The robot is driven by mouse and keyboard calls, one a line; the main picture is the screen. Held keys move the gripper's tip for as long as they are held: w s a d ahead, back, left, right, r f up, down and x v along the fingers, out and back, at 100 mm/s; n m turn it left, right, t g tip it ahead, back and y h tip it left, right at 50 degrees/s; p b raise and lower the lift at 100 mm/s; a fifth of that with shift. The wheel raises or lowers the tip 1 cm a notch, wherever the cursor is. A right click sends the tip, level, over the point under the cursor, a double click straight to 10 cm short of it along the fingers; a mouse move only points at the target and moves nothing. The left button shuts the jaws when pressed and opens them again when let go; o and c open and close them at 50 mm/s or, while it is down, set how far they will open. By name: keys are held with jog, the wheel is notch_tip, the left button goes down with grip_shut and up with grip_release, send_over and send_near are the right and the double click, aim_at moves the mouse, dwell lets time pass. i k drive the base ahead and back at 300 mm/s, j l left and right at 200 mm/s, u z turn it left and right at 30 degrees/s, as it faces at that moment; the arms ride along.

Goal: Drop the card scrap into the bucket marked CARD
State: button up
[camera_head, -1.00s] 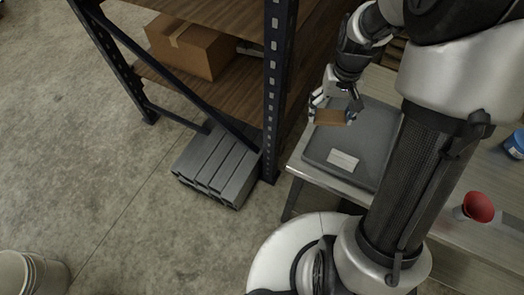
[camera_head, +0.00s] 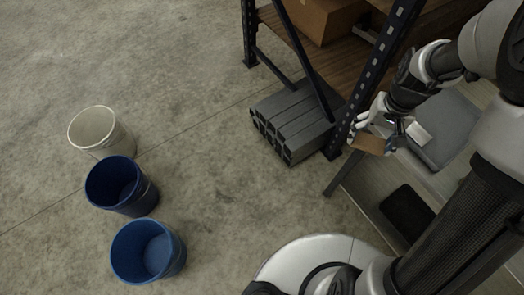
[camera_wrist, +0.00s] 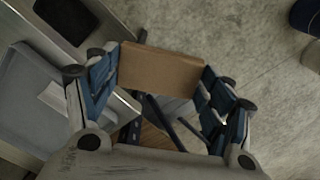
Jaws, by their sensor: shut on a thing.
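The brown card scrap (camera_head: 367,145) is held in my gripper (camera_head: 374,138) beside the shelf post, at the right of the head view. In the wrist view the card (camera_wrist: 160,68) spans between the two blue-padded fingers of my gripper (camera_wrist: 160,78), which is shut on it. Three buckets stand in a row on the floor at the left of the head view: a white one (camera_head: 112,143), a dark blue one (camera_head: 140,197) and a lighter blue one (camera_head: 170,258). They are well apart from my gripper. No CARD marking is readable on any bucket.
A shelf rack with a dark post (camera_head: 376,62) and a cardboard box (camera_head: 322,18) is close to my gripper. Grey metal tubes (camera_head: 296,118) lie under it. A grey case (camera_head: 452,125) rests on the bench. The concrete floor between tubes and buckets is clear.

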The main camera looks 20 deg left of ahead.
aim_at(164, 251)
jog(key=i+u, duration=0.2)
jog(key=u, duration=3.55)
